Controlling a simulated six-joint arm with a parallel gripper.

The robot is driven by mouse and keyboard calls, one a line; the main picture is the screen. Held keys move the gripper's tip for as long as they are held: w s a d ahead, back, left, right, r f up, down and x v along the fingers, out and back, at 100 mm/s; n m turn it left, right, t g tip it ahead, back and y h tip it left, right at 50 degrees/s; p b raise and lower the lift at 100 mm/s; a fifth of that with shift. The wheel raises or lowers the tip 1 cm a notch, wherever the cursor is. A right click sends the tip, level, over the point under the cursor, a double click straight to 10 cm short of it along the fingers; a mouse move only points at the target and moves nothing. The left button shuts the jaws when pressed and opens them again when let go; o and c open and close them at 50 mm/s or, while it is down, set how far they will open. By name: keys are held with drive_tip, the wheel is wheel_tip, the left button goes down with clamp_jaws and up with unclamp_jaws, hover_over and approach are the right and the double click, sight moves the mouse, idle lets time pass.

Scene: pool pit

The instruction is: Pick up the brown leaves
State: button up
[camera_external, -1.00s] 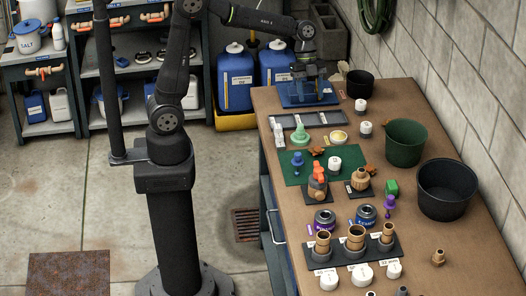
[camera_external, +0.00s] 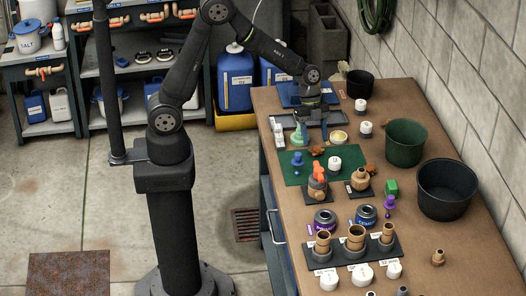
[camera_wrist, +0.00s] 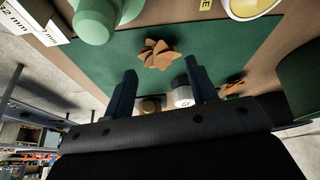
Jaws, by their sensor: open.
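One brown leaf cluster (camera_external: 317,151) lies on the green mat (camera_external: 294,174), near its far edge; it also shows in the wrist view (camera_wrist: 158,54), ahead of and between my fingertips. A second brown leaf piece (camera_external: 371,168) lies at the right edge of the mat, beside the dark green bucket; the wrist view shows it partly (camera_wrist: 233,87). My gripper (camera_external: 311,132) is open and empty, above the far side of the mat, apart from the leaves. Its two fingers also show in the wrist view (camera_wrist: 160,70).
A green bottle-like piece (camera_wrist: 95,20) is close on the left of the fingers. A white capped piece (camera_external: 334,163) stands on the mat near the leaves. A yellow-filled dish (camera_external: 339,137) is behind, and a dark green bucket (camera_external: 405,143) stands to the right.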

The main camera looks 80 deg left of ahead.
sight(316, 149)
drive_tip(key=x, duration=0.3)
drive_tip(key=shift+d+f, duration=0.15)
drive_tip(key=shift+f, duration=0.15)
drive_tip(key=c, duration=1.1)
